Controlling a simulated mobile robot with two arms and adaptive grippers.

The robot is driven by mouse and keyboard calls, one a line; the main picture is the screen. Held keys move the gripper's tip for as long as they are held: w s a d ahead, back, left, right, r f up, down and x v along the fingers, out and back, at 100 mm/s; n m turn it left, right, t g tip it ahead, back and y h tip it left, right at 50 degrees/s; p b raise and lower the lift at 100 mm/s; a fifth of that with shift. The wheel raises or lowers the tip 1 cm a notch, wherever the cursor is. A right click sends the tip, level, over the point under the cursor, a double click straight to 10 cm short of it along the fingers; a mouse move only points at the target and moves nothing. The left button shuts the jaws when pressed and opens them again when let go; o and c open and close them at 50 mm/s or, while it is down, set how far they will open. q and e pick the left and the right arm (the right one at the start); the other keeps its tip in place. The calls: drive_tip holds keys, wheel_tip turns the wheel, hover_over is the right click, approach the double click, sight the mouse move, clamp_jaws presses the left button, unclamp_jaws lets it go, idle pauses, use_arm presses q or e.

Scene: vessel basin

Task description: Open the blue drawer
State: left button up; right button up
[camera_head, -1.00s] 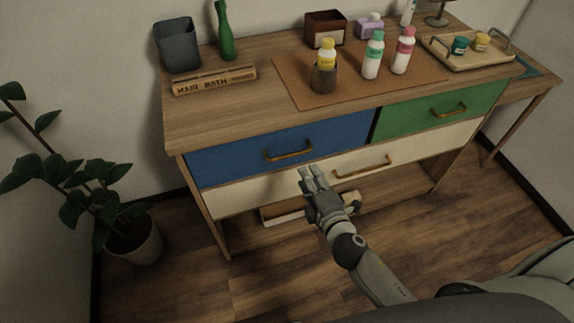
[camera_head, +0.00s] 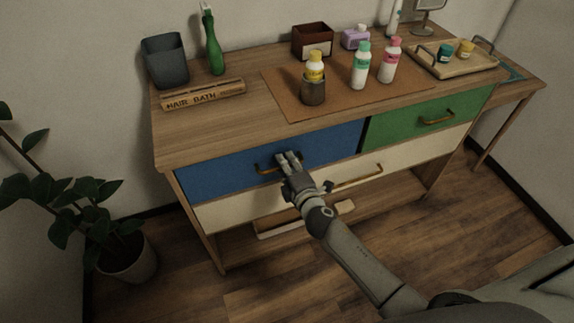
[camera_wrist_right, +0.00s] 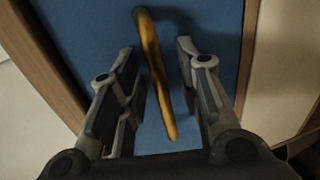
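The blue drawer (camera_head: 225,172) is at the upper left of the dresser front, and it looks closed. Its brass handle (camera_head: 266,168) is partly covered by my right gripper (camera_head: 287,157) in the head view. In the right wrist view, the handle (camera_wrist_right: 156,75) runs between the two open fingers of my right gripper (camera_wrist_right: 160,85). The fingers stand apart on either side of it, with a gap showing on both sides. The blue drawer front (camera_wrist_right: 208,22) fills the view behind. My left gripper is not in view.
A green drawer (camera_head: 400,122) is to the right and a cream drawer (camera_head: 335,177) below. Bottles, a brown box (camera_head: 312,40) and a tray (camera_head: 440,66) stand on the dresser top. A potted plant (camera_head: 125,262) stands at the left. The floor in front is clear.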

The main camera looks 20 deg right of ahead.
clamp_jaws()
drive_tip(key=shift+f, duration=0.1)
idle(0.4)
